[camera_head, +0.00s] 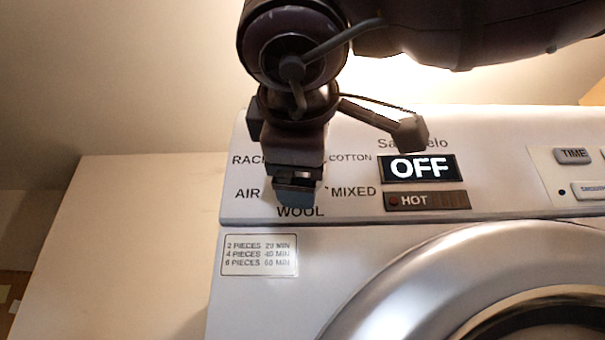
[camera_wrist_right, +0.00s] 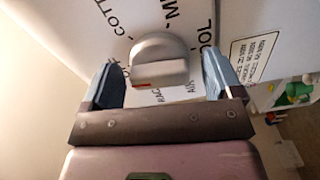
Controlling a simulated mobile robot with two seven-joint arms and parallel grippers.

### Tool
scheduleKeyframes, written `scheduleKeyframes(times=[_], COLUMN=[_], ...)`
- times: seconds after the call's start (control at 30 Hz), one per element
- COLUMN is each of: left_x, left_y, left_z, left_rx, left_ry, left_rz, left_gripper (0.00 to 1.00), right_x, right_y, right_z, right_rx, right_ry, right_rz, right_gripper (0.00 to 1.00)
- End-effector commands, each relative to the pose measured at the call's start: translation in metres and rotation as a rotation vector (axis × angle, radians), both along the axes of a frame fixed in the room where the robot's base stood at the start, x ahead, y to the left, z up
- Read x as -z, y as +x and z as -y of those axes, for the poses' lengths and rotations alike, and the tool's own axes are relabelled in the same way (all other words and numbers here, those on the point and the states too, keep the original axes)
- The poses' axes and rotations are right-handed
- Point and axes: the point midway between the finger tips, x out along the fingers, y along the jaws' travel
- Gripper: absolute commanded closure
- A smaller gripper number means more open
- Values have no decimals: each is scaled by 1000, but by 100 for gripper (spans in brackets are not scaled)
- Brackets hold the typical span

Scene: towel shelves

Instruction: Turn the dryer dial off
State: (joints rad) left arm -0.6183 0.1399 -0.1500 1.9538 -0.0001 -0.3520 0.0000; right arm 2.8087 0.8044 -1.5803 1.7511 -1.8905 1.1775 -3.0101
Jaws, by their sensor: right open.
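The dryer dial (camera_wrist_right: 160,62) is a grey rounded knob with a red mark at its lower left edge in the right wrist view. The printed labels ring it. In the head view my right gripper (camera_head: 298,195) hides the dial. My right gripper (camera_wrist_right: 160,84) is open, with one blue-grey finger on each side of the dial and a visible gap to both. I cannot tell how deep the fingers reach. The dryer display (camera_head: 420,168) reads OFF. My left gripper is not in view.
The white dryer (camera_head: 230,300) has a HOT indicator (camera_head: 427,201) below the display, a TIME button (camera_head: 573,156) at right and a round door (camera_head: 470,265) below. A pale panel (camera_head: 130,235) stands left of it. A green object (camera_wrist_right: 297,91) shows beyond the dryer in the wrist view.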

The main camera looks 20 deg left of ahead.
Motion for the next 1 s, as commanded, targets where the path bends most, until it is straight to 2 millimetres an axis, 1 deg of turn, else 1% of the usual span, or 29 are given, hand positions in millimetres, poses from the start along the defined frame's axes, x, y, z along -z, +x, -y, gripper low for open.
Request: scheduleKeyframes(times=[0.17,0.27,0.5,0.7,0.83,1.0], left_x=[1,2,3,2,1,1], left_y=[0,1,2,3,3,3], left_z=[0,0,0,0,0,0], left_rx=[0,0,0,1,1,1], left_ry=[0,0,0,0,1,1], left_rz=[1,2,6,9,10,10], left_gripper=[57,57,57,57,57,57], right_x=[-1,-1,-1,0,0,0], right_y=[-9,-23,-65,-92,-101,-104], right_z=[3,7,19,26,29,30], right_rx=[-2,-1,-2,-1,0,0], right_ry=[3,2,1,0,0,0], right_rz=[3,3,3,0,1,0], right_gripper=[15,15,15,15,15,15])
